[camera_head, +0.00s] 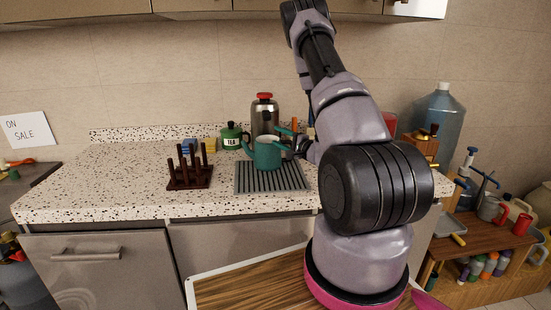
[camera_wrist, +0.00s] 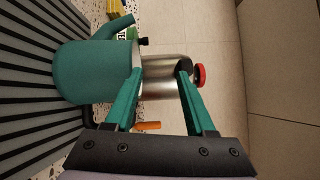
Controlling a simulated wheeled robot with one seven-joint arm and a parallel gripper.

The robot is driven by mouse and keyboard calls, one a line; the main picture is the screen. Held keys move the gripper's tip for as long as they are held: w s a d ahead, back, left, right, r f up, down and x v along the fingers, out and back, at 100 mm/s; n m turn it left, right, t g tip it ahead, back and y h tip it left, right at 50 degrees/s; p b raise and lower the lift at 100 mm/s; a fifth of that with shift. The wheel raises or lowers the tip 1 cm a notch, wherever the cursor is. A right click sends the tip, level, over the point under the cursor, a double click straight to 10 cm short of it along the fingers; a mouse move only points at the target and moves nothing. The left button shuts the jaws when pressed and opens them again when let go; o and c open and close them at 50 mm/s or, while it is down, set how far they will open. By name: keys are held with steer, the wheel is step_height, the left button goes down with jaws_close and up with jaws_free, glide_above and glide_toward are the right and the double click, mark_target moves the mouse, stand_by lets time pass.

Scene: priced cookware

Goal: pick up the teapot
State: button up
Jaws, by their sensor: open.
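The teal teapot (camera_head: 266,155) stands upright on a dark ribbed mat (camera_head: 250,187) on the speckled counter, its spout pointing left. In the wrist view, which is turned sideways, the teapot (camera_wrist: 88,75) fills the left side, over the mat's ribs (camera_wrist: 28,95). My gripper (camera_head: 291,136) is at the teapot's upper right in the head view. In the wrist view my gripper (camera_wrist: 160,74) is open with teal fingers apart; one finger overlaps the teapot's rim edge. The teapot is not between the fingers. Its handle is hard to make out.
A steel canister with a red lid (camera_head: 265,115) stands behind the teapot and shows between the fingers in the wrist view (camera_wrist: 163,76). A green TEA tin (camera_head: 231,138) stands left behind it. A dark wooden rack (camera_head: 190,170) is at the left.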

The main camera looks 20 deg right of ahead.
mark_target(284, 140)
steer(key=d+f+h, duration=0.1)
steer(key=d+f, duration=0.1)
steer(key=d+f+h, duration=0.1)
steer(key=d, duration=0.1)
steer(key=s+d+f+m+h, duration=0.1)
steer(key=d+f+h, duration=0.1)
steer(key=shift+d+f+t, duration=0.1)
steer(key=shift+f+t, duration=0.2)
steer(key=shift+w+d+f, duration=0.1)
steer(key=shift+w+d, duration=0.05)
steer(key=shift+w, duration=0.15)
steer(key=w, duration=0.4)
steer(key=shift+w+a, duration=0.2)
steer(key=shift+w+a+r, duration=0.15)
steer(key=shift+w+a, duration=0.05)
steer(key=shift+w, duration=1.2)
steer(key=shift+w+a+r, duration=0.1)
steer(key=shift+w+a, duration=0.1)
steer(key=shift+w, duration=1.15)
jaws_close()
steer(key=shift+r, duration=0.1)
